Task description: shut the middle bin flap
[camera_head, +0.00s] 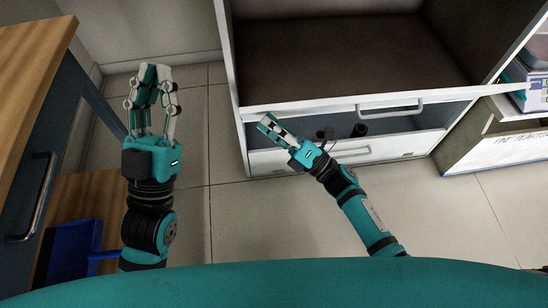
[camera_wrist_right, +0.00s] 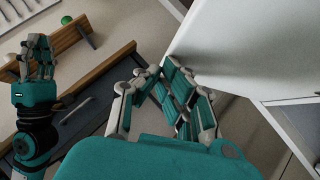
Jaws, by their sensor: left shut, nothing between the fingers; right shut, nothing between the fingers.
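A white cabinet (camera_head: 229,60) shows two levels in the head view. A white front strip with a handle (camera_head: 390,108) runs under the large dark upper opening. Below it, a lower white front (camera_head: 405,146) with its own handle stands before a gap where dark round pieces (camera_head: 360,130) show. I cannot tell which front is the middle bin flap. My right gripper (camera_head: 268,126) is shut and empty near the left end of these fronts; contact is unclear. In the wrist view, its fingers (camera_wrist_right: 187,100) are beside a large white panel (camera_wrist_right: 230,45). My left gripper (camera_head: 148,78) is shut and empty, away from the cabinet.
A wooden-topped bench (camera_head: 35,50) with a dark handled front stands at left. A blue bin (camera_head: 72,250) is low beside it. Another low unit (camera_head: 500,135) stands at right with papers or books above it. Tiled floor (camera_head: 235,215) is clear between bench and cabinet.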

